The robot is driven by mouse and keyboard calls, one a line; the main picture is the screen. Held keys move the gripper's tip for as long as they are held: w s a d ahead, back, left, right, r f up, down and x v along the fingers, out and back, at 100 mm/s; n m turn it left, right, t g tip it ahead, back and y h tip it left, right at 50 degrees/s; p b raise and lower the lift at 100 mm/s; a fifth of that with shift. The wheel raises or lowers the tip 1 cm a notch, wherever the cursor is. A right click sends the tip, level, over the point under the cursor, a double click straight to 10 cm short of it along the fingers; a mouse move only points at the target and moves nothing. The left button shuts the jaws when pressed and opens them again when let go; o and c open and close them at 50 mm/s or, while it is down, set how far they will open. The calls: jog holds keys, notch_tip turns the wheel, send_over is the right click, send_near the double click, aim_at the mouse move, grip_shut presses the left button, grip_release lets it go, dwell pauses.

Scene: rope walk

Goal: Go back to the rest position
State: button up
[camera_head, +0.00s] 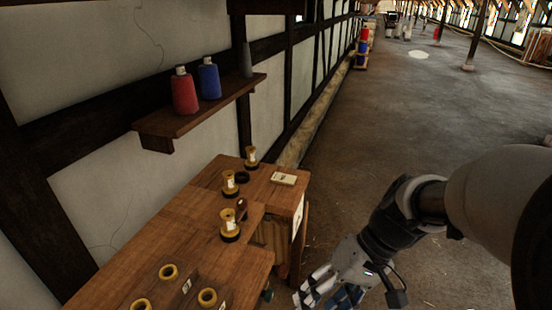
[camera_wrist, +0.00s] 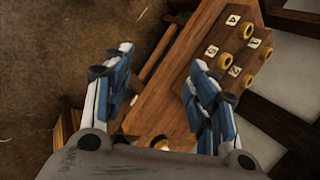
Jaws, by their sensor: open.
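My gripper (camera_head: 322,296) hangs at the lower right of the head view, beside the right side of the wooden bench (camera_head: 185,225). It is partly cut off by the bottom edge. In the wrist view my gripper (camera_wrist: 162,58) has its two blue and white fingers spread wide apart, with nothing held between them. The bench top (camera_wrist: 178,88) shows behind and between the fingers.
Several yellow spool-like pieces (camera_head: 230,226) stand on the bench, with a dark ring (camera_head: 242,177) and a white card (camera_head: 284,179). A wall shelf (camera_head: 220,107) holds a red bottle (camera_head: 185,92) and a blue bottle (camera_head: 209,79). Open floor (camera_head: 400,120) lies to the right.

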jog(key=s+d+r+m+t+h, duration=0.1)
jog(key=s+d+r+t+h, duration=0.4)
jog(key=s+r+t+h, duration=0.1)
jog(key=shift+s+d+r+t, duration=0.35)
jog(key=shift+s+r, duration=0.25)
jog(key=shift+s, duration=0.65)
